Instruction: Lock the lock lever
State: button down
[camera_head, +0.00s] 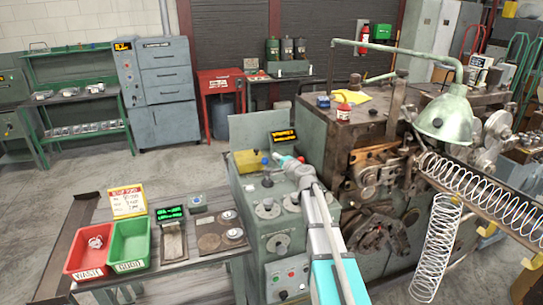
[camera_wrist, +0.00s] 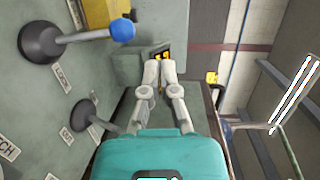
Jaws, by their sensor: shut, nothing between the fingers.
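A lever with a blue knob (camera_wrist: 122,30) and a round dark base (camera_wrist: 40,42) stands on the grey-green machine panel in the wrist view. Small white labels lie beside the levers; one appears to read "LOCK". I cannot tell for certain which lever is the lock lever. My gripper (camera_wrist: 160,66) is shut and empty, to the right of the blue knob in the wrist view and apart from it.
A yellow box (camera_head: 248,161) and an orange-lit display (camera_head: 284,136) stand at the panel's back. The coiler (camera_head: 375,170) is to the right, with coiled springs (camera_head: 437,250) and a green lamp (camera_head: 445,120). A bench with red (camera_head: 90,252) and green (camera_head: 129,245) bins is left.

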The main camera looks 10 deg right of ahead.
jog(key=s+d+r+p, duration=0.2)
jog(key=s+r+p, duration=0.1)
jog(key=s, duration=0.3)
jog(key=shift+r, duration=0.4)
jog(key=s+a+f+n+g+y, duration=0.1)
jog(key=s+a+f+n+g, duration=0.95)
jog(key=s, duration=0.35)
jog(key=s+d+f+n+g+h, duration=0.1)
jog(key=s+f+n+g+h, duration=0.1)
jog(key=s, duration=0.6)
jog(key=s+d+f+n+g+h, duration=0.1)
jog(key=s+f+n+g+h, duration=0.1)
jog(key=s, duration=0.6)
notch_tip(320, 180, down, 2)
jog(key=shift+s+d+f+g+h, duration=0.2)
jog(key=shift+s+g+h, duration=0.2)
jog(key=shift+g+h, duration=0.55)
